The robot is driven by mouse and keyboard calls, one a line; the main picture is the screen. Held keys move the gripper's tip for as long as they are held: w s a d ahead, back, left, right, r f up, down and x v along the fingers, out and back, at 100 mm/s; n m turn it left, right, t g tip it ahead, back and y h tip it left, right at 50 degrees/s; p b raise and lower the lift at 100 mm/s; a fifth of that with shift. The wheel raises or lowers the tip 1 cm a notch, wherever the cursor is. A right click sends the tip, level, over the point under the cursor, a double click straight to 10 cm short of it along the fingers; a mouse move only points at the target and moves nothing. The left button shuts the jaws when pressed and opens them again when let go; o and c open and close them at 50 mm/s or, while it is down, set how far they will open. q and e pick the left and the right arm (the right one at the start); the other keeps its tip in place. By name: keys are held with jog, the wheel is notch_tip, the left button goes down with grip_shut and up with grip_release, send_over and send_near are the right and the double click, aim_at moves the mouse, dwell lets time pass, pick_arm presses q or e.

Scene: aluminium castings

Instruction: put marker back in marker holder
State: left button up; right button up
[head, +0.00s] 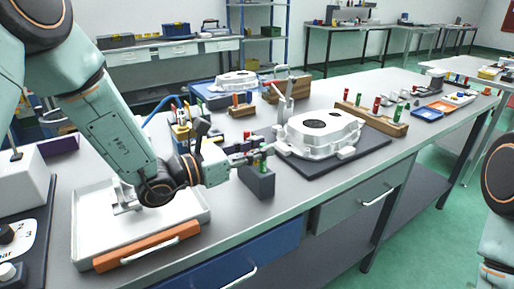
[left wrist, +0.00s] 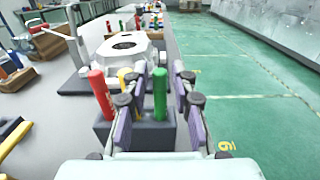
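The marker holder, a dark grey block, stands near the table's front edge in the head view (head: 258,184) and in front of my left gripper in the left wrist view (left wrist: 135,136). A green marker (left wrist: 160,93) stands upright in its right part. A red marker (left wrist: 100,92) leans slightly at its left, and a yellow marker (left wrist: 123,78) is partly hidden by a finger. My left gripper (left wrist: 160,98) is open, its fingers on either side of the green marker with gaps showing. It also shows in the head view (head: 262,155). My right gripper is out of view.
A white casting (head: 318,133) on a dark mat lies just beyond the holder. A wooden rack (head: 370,118) with red and green pieces is behind it. A white tray (head: 90,225) with an orange-handled front lies at left. The green floor is clear at right.

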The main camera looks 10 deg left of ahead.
pick_arm(q)
jog(key=shift+o, duration=0.9)
jog(key=v, duration=1.2)
dwell(0.6)
